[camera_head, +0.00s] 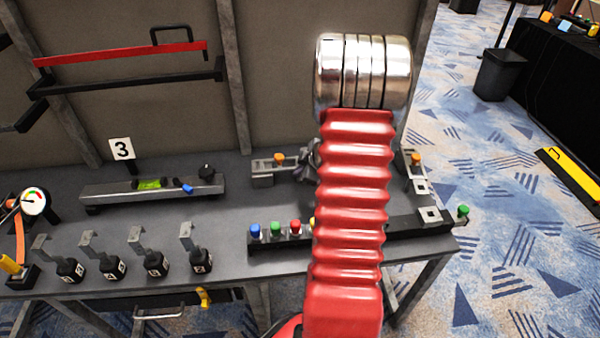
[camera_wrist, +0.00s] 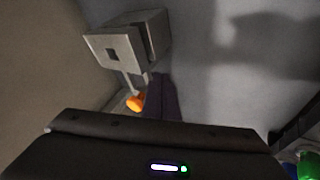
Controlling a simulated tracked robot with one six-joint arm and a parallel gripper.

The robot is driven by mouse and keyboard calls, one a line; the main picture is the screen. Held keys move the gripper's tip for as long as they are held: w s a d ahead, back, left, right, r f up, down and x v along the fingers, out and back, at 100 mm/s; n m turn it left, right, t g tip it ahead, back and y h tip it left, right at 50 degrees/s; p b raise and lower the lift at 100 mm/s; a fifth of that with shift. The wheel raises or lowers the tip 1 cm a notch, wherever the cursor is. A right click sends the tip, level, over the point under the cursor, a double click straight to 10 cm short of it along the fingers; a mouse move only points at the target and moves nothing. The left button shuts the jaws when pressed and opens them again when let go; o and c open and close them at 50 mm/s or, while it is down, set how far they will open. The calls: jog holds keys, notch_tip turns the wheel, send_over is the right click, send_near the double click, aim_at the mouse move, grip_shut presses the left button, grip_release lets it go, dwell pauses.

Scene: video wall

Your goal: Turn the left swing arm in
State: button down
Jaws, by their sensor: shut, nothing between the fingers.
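The left swing arm (camera_head: 263,168) is a pale metal bracket with an orange knob (camera_head: 279,158) on the bench, left of my red arm. In the wrist view, a grey block with a square hole (camera_wrist: 128,42) and the orange knob (camera_wrist: 136,102) are close ahead. My gripper (camera_head: 308,162) is dark and beside the swing arm's right end, partly hidden by my arm in the head view. In the wrist view, the narrow dark fingers (camera_wrist: 161,92) are shut and empty, just right of the knob. I cannot tell whether they touch the swing arm.
Another bracket with an orange knob (camera_head: 416,159) is right of my arm. A row of coloured buttons (camera_head: 275,229) lies nearer the front edge. A level (camera_head: 150,187) and several numbered black blocks (camera_head: 115,268) occupy the left. A wall panel (camera_head: 300,60) stands behind the bench.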

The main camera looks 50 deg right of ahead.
jog(key=shift+s+a, duration=1.35)
jog(key=shift+s, duration=0.15)
jog(key=d+v, duration=0.1)
jog(key=v, duration=0.9)
jog(key=shift+s, duration=0.1)
